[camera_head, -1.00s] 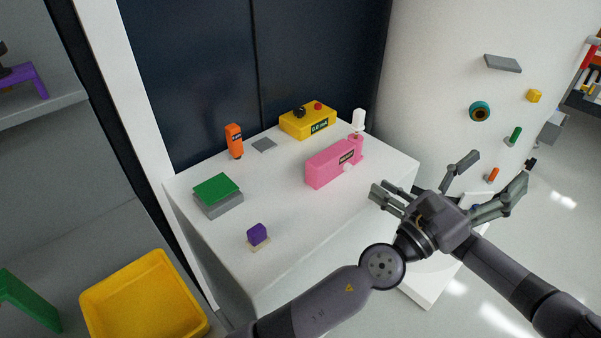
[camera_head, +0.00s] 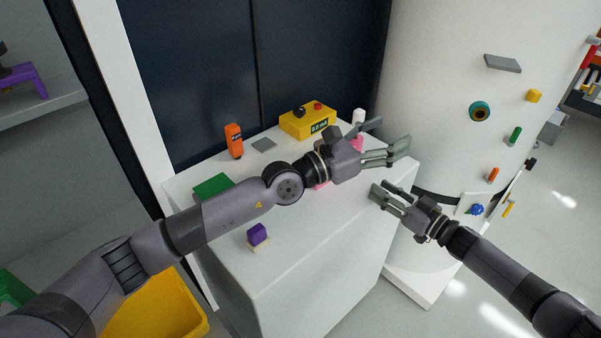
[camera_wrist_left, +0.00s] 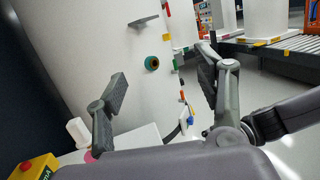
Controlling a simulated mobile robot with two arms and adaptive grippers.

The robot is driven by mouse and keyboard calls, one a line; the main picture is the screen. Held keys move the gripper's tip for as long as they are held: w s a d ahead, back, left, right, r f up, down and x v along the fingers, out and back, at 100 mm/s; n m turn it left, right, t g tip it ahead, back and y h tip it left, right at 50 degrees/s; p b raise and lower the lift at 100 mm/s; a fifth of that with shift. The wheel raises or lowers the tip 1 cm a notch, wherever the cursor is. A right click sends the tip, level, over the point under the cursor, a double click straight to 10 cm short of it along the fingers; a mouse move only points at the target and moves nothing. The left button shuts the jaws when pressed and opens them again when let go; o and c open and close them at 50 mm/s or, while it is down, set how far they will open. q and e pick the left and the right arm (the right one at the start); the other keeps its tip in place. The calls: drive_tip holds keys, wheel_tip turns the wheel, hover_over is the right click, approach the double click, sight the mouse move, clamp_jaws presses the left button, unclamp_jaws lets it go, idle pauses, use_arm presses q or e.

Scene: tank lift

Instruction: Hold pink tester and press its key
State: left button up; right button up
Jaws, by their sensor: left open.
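The pink tester (camera_head: 358,143) stands on the white table and is mostly hidden behind my left gripper and forearm. Only small pink patches and its white upright top piece (camera_head: 359,116) show. A bit of pink (camera_wrist_left: 90,156) and the white piece (camera_wrist_left: 77,131) also show low left in the left wrist view. Its key cannot be made out. My left gripper (camera_head: 394,134) is open and empty, in front of and above the tester in the head view. Its spread fingers (camera_wrist_left: 164,78) show in the left wrist view. My right gripper (camera_head: 381,188) is low at the table's right edge; its finger gap is unclear.
The white table (camera_head: 310,245) also bears a yellow meter box (camera_head: 308,121), an orange device (camera_head: 234,141), a green-topped block (camera_head: 212,185) and a purple cube (camera_head: 257,234). A white column (camera_head: 440,70) with mounted parts rises at right. A yellow bin (camera_head: 160,310) is at lower left.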

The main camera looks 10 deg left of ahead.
use_arm(q)
drive_tip(key=w+a+f+n+t+y, duration=0.2)
drive_tip(key=w+a+f, duration=0.15)
drive_tip(key=a, duration=0.55)
drive_tip(key=w+a+f+n+t+y, duration=0.1)
drive_tip(key=w+a+f+n+y, duration=0.2)
drive_tip(key=a, duration=0.6)
drive_tip(key=shift+m, duration=0.6)
drive_tip(key=s+f, duration=0.1)
drive_tip(key=f, duration=0.5)
drive_tip(key=s+f, duration=0.1)
drive_tip(key=f, duration=0.2)
drive_tip(key=shift+s+d+f, duration=0.1)
drive_tip(key=shift+s, duration=0.25)
drive_tip(key=shift+w+d+f, duration=0.1)
drive_tip(key=shift+d+f, duration=0.1)
drive_tip(key=shift+d, duration=0.1)
drive_tip(key=x, duration=0.7)
drive_tip(key=shift+f, duration=0.15)
drive_tip(key=shift+c, duration=0.3)
